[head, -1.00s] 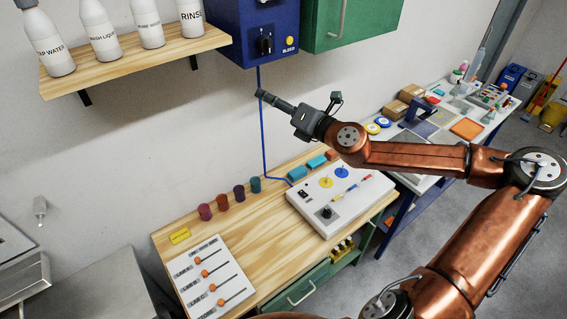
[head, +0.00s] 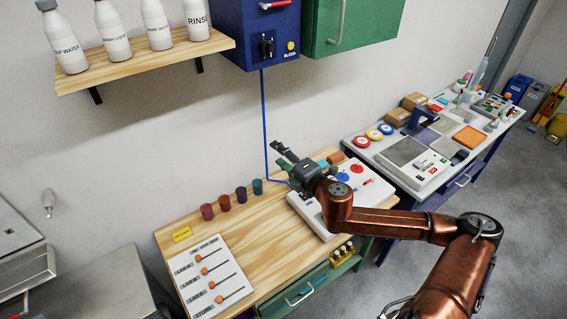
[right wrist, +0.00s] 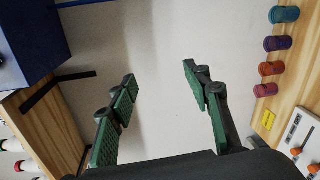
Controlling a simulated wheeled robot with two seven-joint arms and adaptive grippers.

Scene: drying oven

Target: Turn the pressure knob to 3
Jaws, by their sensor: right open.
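A blue wall box (head: 257,22) carries a black knob (head: 266,46) on its front, beside a yellow button (head: 291,46) above the word BLEED. Any numbers around the knob are too small to read, and no label names it as the pressure knob. My right gripper (head: 277,156) is below the box, above the back of the wooden bench. It is open and empty, clear of the knob. In the right wrist view its green-padded fingers (right wrist: 158,75) are spread, with bare wall between them. My left gripper is not in view.
The wooden bench (head: 208,225) holds a white slider panel (head: 205,255), coloured cylinders (head: 241,195) and a white box partly hidden by my right arm. A bottle shelf (head: 140,58) is left of the blue box, a green cabinet (head: 350,22) right. A blue cable (head: 264,110) hangs below.

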